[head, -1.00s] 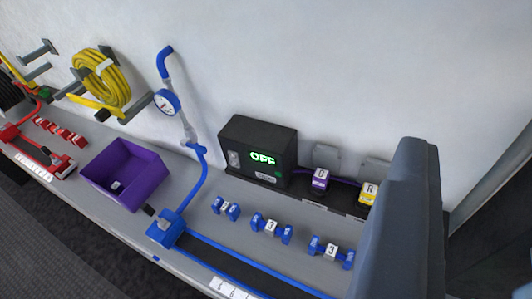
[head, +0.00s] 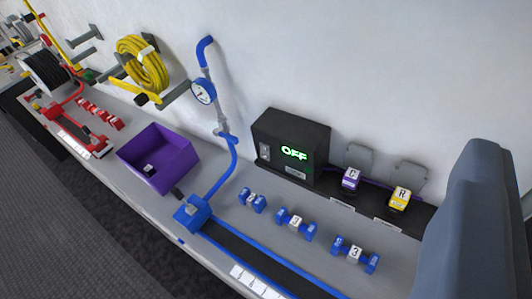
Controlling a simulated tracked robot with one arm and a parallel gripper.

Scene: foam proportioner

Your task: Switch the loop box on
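The loop box (head: 290,140) is a black box against the white wall, right of the middle of the view. Its green display (head: 294,153) reads OFF. A small grey switch (head: 265,151) sits on the left of its front face; its lever position is too small to tell. A large blue-grey part, apparently mine, fills the right side of the view. My gripper's fingertips do not show.
A purple bin (head: 158,158), a blue block with a hose (head: 193,213) and several blue numbered pieces (head: 297,223) occupy the bench. A purple C block (head: 350,180) and yellow R block (head: 399,199) stand right of the box. A gauge (head: 203,91) and yellow hose coil (head: 142,65) are on the wall.

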